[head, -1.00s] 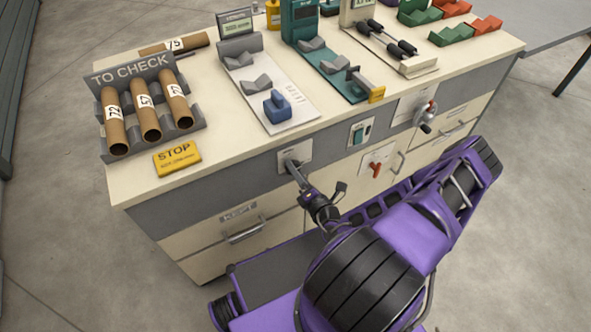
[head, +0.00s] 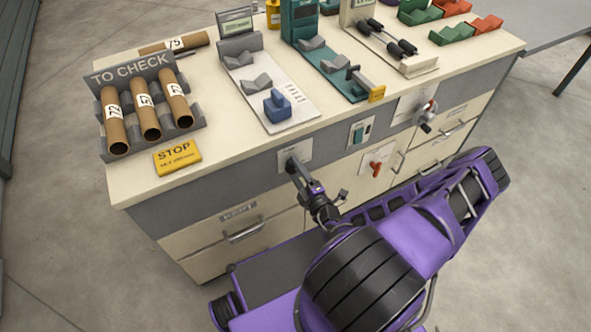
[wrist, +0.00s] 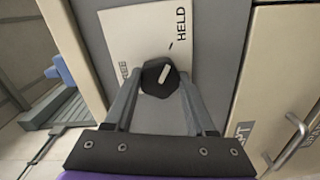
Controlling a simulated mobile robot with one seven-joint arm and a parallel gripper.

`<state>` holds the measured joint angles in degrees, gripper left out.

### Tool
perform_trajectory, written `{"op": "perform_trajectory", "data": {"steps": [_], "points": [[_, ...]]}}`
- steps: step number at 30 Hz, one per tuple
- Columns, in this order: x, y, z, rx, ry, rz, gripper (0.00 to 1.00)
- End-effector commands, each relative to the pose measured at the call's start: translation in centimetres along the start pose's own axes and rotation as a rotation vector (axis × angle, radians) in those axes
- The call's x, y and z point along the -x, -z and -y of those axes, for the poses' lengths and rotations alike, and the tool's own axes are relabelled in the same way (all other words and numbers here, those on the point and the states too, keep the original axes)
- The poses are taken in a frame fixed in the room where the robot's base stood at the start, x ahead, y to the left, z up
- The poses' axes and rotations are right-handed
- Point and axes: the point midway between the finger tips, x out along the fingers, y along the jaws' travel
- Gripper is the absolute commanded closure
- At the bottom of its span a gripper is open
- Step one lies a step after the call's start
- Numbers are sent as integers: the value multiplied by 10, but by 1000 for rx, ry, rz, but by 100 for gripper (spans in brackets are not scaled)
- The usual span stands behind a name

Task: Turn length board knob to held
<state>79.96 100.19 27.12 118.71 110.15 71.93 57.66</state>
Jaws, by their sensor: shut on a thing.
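The length board knob (wrist: 160,77) is a dark, many-sided knob with a white pointer line, set on a white plate (wrist: 126,32) marked FREE and HELD. In the wrist view the pointer slants toward the upper right, roughly toward the tick beside HELD. My gripper (wrist: 158,92) is shut on the knob, one finger on each side. In the head view my gripper (head: 293,166) reaches the plate (head: 302,152) on the bench front; there the knob is mostly hidden by my fingers.
A length board (head: 268,95) with a blue block lies on the bench top above. A switch (head: 361,132), a red handle (head: 376,168) and a crank (head: 425,117) sit to the right on the front. Drawer handles (head: 244,232) stick out below.

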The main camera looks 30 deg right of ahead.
Motion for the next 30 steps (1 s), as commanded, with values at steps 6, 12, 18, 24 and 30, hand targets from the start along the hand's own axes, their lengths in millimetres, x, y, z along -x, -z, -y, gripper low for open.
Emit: {"op": "perform_trajectory", "data": {"steps": [6, 12, 18, 24, 30], "points": [[0, 0, 0, -22, 0, -1, 100], [0, 0, 0, -23, 1, 0, 100], [0, 0, 0, -23, 0, 0, 30], [0, 0, 0, -21, 0, 0, 14], [1, 0, 0, -20, 0, 0, 14]]}}
